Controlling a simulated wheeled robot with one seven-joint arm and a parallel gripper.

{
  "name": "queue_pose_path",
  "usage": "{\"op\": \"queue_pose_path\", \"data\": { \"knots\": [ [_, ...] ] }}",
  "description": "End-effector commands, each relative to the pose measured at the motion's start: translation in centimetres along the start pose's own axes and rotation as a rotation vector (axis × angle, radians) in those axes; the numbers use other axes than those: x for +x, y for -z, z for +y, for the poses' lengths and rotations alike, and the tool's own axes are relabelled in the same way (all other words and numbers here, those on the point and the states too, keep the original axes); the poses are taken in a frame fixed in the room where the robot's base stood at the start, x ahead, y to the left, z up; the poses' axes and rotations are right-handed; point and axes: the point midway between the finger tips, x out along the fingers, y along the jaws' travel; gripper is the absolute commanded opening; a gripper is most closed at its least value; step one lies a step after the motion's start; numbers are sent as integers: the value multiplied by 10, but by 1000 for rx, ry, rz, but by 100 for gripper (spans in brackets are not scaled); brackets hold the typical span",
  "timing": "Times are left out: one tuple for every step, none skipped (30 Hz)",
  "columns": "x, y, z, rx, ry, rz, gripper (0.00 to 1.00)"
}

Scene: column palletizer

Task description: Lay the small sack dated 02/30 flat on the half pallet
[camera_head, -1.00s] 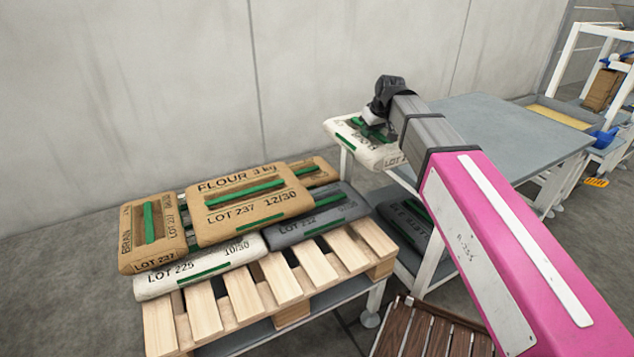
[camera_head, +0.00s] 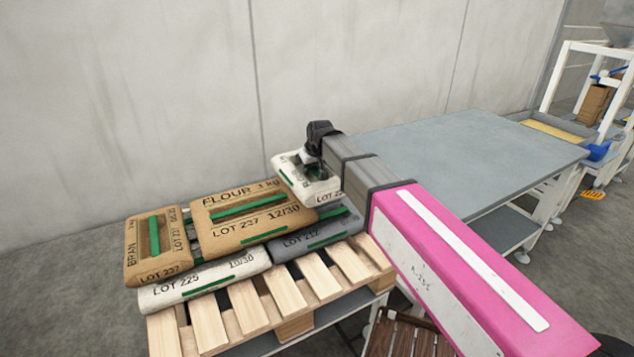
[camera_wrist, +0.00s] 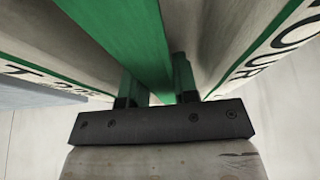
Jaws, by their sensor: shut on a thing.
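My gripper (camera_head: 313,165) is shut on the green strap of a small white sack (camera_head: 321,190) and holds it up at the right back part of the sack stack. In the wrist view the green strap (camera_wrist: 130,35) sits between the fingers, and black print shows on both sides of the sack. The date on this sack cannot be read. The half pallet (camera_head: 285,292) of pale wood carries several sacks, and its front slats are bare. My arm hides part of what lies to the right of the held sack.
On the pallet are a brown bran sack (camera_head: 155,262), a brown flour sack (camera_head: 240,235) dated 12/30, a white sack (camera_head: 190,292) dated 10/30 and a grey sack (camera_head: 318,238). A clear grey table (camera_head: 460,150) stands to the right. A brown slatted seat (camera_head: 405,335) is in front.

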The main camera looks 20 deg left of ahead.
Motion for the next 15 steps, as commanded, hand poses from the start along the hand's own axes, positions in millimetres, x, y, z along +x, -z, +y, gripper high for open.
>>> {"op": "queue_pose_path", "data": {
  "knots": [
    [4, 3, 7, 1, -1, 3, 0],
    [7, 4, 10, 1, -1, 3, 0],
    [11, 5, 16, 2, -1, 4, 0],
    [14, 6, 20, 2, -1, 4, 0],
    [17, 7, 24, 2, -1, 5, 0],
    [22, 8, 30, 2, -1, 5, 0],
    [25, 8, 34, 2, -1, 5, 0],
    [28, 9, 38, 2, 0, 4, 0],
    [32, 9, 43, 2, 0, 4, 0],
    [36, 10, 47, 2, 0, 3, 0],
    [39, 10, 52, 2, -1, 3, 0],
    [43, 11, 57, 1, -1, 3, 0],
    [46, 12, 62, 2, -1, 4, 0],
    [49, 13, 65, 2, -1, 4, 0],
    [53, 14, 70, 2, -1, 5, 0]
  ]
}}
